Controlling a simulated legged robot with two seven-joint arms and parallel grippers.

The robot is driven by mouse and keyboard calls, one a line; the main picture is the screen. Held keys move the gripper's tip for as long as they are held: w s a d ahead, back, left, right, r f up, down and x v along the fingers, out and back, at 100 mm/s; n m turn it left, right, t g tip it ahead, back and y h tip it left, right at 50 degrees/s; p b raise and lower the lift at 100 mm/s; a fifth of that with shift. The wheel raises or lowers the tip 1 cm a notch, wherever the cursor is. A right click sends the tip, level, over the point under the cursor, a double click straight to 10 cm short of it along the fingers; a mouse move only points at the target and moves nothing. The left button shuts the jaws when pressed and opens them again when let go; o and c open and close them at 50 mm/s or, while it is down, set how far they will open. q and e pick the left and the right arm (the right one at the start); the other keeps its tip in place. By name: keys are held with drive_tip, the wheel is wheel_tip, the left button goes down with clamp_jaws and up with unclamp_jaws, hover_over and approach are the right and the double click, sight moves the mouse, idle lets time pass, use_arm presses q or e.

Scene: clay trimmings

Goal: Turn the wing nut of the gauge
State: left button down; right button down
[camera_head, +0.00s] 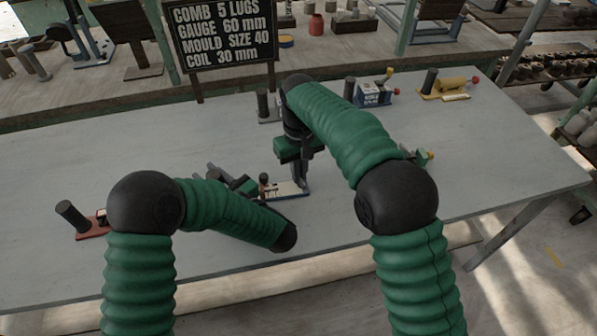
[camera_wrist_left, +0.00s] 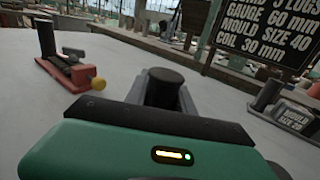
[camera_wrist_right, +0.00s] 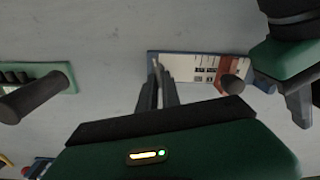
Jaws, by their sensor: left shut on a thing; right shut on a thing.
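The gauge (camera_head: 285,189) is a white marked plate on a blue base, lying on the table. The right wrist view shows its plate (camera_wrist_right: 195,68), a red band (camera_wrist_right: 223,72) and a dark upright knob (camera_wrist_right: 236,84). My left gripper (camera_head: 216,170) is shut on a dark cylindrical post (camera_wrist_left: 168,86) beyond the knob end of the gauge. My right gripper (camera_head: 300,184) points down, its fingers (camera_wrist_right: 158,75) close together at the plate's other end. The fingers hide what they hold; it appears to be the wing nut.
A red stand (camera_head: 92,230) with a dark post is at the left. A green stand (camera_wrist_right: 40,75) is right of the gauge in the head view. Blue (camera_head: 374,96) and yellow (camera_head: 447,90) devices stand at the back. A sign (camera_head: 222,35) reads gauge 60 mm.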

use_arm(q)
drive_tip(key=shift+d, duration=0.1)
use_arm(e)
drive_tip(key=shift+a, duration=0.15)
drive_tip(key=c, duration=1.5)
unclamp_jaws()
drive_tip(key=shift+c, duration=0.2)
wheel_tip(320, 180, up, 12)
use_arm(q)
drive_tip(key=c, duration=1)
unclamp_jaws()
